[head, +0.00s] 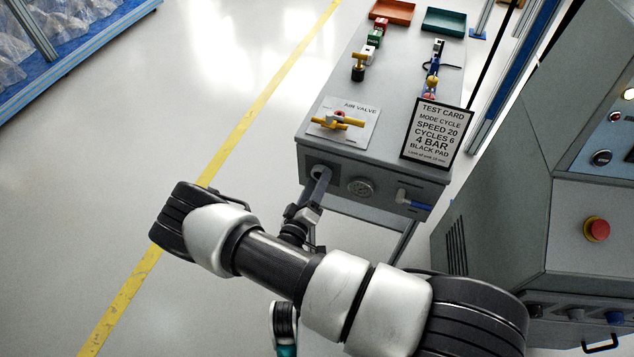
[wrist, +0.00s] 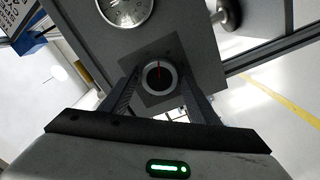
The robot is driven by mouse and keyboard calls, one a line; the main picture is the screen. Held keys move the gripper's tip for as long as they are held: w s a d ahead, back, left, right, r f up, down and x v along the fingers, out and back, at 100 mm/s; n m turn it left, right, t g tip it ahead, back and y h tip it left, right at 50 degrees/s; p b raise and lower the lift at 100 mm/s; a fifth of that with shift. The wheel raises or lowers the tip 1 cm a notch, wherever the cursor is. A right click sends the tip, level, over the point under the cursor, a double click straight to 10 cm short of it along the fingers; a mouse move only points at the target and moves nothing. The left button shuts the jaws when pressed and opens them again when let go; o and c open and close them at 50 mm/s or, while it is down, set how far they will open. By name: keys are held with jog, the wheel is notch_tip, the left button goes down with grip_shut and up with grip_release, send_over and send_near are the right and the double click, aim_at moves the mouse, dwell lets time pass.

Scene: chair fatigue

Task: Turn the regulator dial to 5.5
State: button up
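The regulator dial (wrist: 158,76) is a round dark knob with a pale ring and a red pointer line, set on a dark square plate on the cabinet's front panel. In the wrist view the red line points up in the picture; I cannot read a scale around it. My gripper (wrist: 160,84) is open, with one finger on each side of the dial and narrow gaps seeming to show. In the head view my gripper (head: 318,182) is at the cabinet's front face and mostly hides the dial. The pressure gauge (wrist: 125,8) is beside the dial; its reading is unclear.
The cabinet (head: 350,150) carries a yellow air valve handle (head: 338,122) and a test card (head: 436,133) reading 4 BAR. A blue-handled lever (head: 415,203) is right of the gauge (head: 360,187). A console with a red button (head: 596,229) stands at right.

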jog(key=shift+o, duration=0.7)
jog(key=v, duration=1.7)
jog(key=shift+s+p, duration=0.2)
jog(key=shift+p, duration=0.1)
